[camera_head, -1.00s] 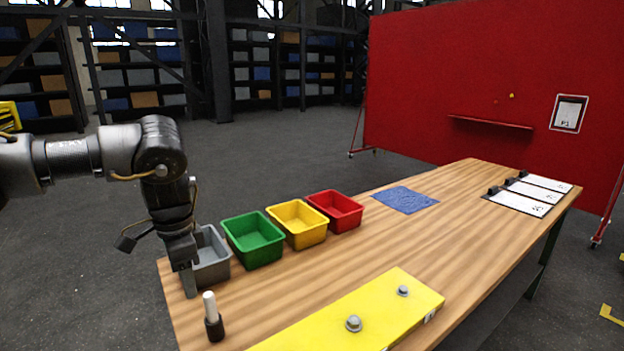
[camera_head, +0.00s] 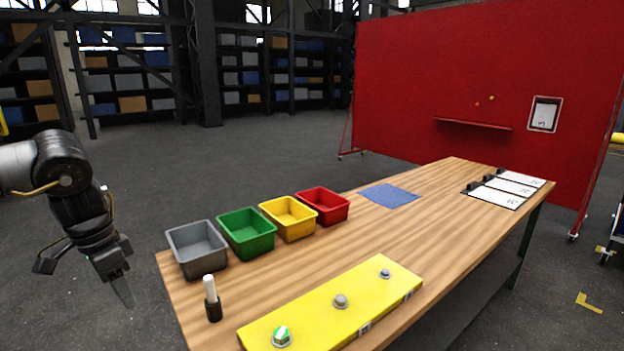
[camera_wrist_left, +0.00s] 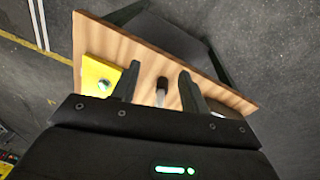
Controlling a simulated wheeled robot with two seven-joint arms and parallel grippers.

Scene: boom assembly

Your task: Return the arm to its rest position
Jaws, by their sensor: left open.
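My left arm comes in from the left in the head view. Its gripper (camera_head: 122,290) hangs off the left side of the table, pointing down and empty. In the left wrist view the gripper (camera_wrist_left: 157,85) has its two fingers apart, with the table behind them. A black holder with a white-topped stick (camera_head: 212,300) stands upright on the table to the right of the gripper. It also shows between the fingers in the left wrist view (camera_wrist_left: 161,88), farther off and not touched. My right gripper is not in view.
The wooden table (camera_head: 330,250) carries a grey bin (camera_head: 197,270), a green bin (camera_head: 248,246), a yellow bin (camera_head: 288,229) and a red bin (camera_head: 322,216). A yellow block (camera_head: 320,308) with bolts lies in front. Blue cloth (camera_head: 390,195) and clipboards (camera_head: 497,199) lie farther back. Floor left of the table is clear.

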